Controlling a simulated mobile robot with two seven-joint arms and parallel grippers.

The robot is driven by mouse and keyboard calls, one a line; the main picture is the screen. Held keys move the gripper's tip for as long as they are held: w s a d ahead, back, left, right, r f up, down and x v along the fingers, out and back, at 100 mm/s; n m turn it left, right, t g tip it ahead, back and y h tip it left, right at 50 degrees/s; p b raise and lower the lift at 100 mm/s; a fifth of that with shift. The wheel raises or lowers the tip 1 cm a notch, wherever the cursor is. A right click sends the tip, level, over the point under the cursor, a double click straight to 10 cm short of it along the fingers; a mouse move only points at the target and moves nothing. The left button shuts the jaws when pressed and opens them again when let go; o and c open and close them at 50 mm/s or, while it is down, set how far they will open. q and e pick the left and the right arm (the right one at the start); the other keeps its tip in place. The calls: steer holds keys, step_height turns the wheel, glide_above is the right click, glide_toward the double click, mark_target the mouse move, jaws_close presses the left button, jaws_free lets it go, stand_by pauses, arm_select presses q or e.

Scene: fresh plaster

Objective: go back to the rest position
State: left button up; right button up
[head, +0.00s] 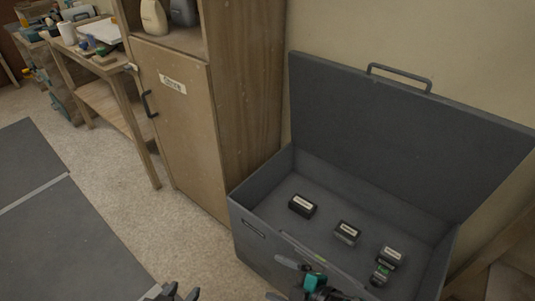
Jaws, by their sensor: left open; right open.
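My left gripper (180,293) shows only as dark fingertips at the bottom edge, open and apart from everything, over the floor. My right gripper (283,281) is at the bottom, open, in front of the near wall of the grey box. A teal and black part (315,282) shows beside its fingers; I cannot tell whether it belongs to the gripper. Most of both arms is out of view.
The open grey box (259,236) has its lid (395,125) raised against the wall. Floor (110,190) is clear.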

steer(key=s+d+r+m+t+h, duration=0.1)
steer(key=s+d+r+m+h, duration=0.1)
steer(key=d+m, duration=0.5)
steer(key=s+d+r+m+t+h, duration=0.1)
steer(key=s+d+r+m+h, duration=0.2)
steer(key=d+m+h, duration=0.3)
steer(key=s+m+b, duration=0.1)
steer(key=m, duration=0.2)
steer(key=shift+d, duration=0.4)
steer(key=shift+s, duration=0.1)
steer(key=shift+c, duration=0.2)
